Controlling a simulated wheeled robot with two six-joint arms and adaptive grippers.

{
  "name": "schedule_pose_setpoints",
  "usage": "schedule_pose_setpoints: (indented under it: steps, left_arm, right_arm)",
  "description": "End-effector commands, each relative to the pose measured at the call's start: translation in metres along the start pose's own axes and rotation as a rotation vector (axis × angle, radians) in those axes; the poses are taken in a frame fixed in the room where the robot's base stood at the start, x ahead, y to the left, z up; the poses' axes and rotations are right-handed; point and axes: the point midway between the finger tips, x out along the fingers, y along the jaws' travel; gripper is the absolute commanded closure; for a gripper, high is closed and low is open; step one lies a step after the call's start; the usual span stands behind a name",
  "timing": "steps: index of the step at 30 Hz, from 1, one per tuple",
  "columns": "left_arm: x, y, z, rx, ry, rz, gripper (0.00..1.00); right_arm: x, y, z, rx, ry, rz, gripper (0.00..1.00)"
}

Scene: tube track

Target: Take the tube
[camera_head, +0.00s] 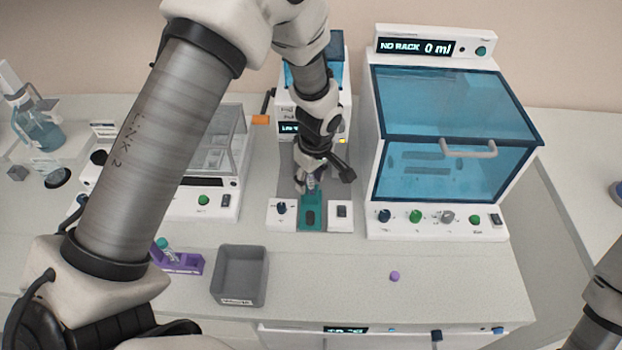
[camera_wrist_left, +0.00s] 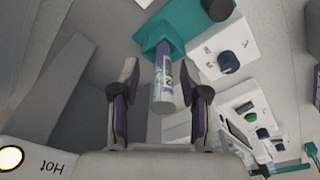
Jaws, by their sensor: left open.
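The tube (camera_wrist_left: 163,82) is pale with a printed label and a grey-violet end. It projects from a teal holder (camera_wrist_left: 178,28), which also shows in the head view (camera_head: 311,198) between two white control blocks. My left gripper (camera_head: 312,178) is at the holder. In the left wrist view its two fingers (camera_wrist_left: 160,75) are apart, one on each side of the tube, with gaps visible. In the head view the gripper mostly hides the tube. My right gripper is out of view; only part of my right arm shows at the lower right edge.
A blue-windowed machine (camera_head: 455,150) reading "NO RACK 0 ml" stands to the right. A grey bin (camera_head: 240,275) and a purple rack (camera_head: 185,263) with a teal-capped tube are at the front left. A purple cap (camera_head: 395,276) lies on otherwise clear bench to the right.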

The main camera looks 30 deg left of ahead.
Motion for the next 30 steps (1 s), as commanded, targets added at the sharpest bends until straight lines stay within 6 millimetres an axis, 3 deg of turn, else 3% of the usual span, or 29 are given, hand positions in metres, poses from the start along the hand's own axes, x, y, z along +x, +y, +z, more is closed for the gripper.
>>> schedule_pose_setpoints:
  steps: [5, 9, 10, 22, 26, 30]
  left_arm:
    - [0.001, 0.000, 0.000, -0.001, 0.000, 0.001, 0.55]
    - [0.001, 0.000, 0.000, 0.000, 0.000, 0.001, 0.96]
    - [0.001, 0.000, 0.000, 0.000, 0.000, 0.001, 1.00]
    - [-0.003, 0.001, -0.001, 0.000, 0.001, 0.002, 1.00]
    - [-0.023, 0.001, -0.003, -0.001, 0.002, 0.006, 1.00]
    - [-0.058, 0.002, -0.008, -0.002, 0.003, 0.008, 1.00]
  right_arm:
    - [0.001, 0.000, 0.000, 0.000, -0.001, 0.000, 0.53]
    - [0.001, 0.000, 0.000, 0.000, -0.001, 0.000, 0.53]
    - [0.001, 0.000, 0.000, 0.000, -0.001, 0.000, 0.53]
    - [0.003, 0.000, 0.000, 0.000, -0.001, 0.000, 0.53]
    - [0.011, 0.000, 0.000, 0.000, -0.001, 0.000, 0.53]
    - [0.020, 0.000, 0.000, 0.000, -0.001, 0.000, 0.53]
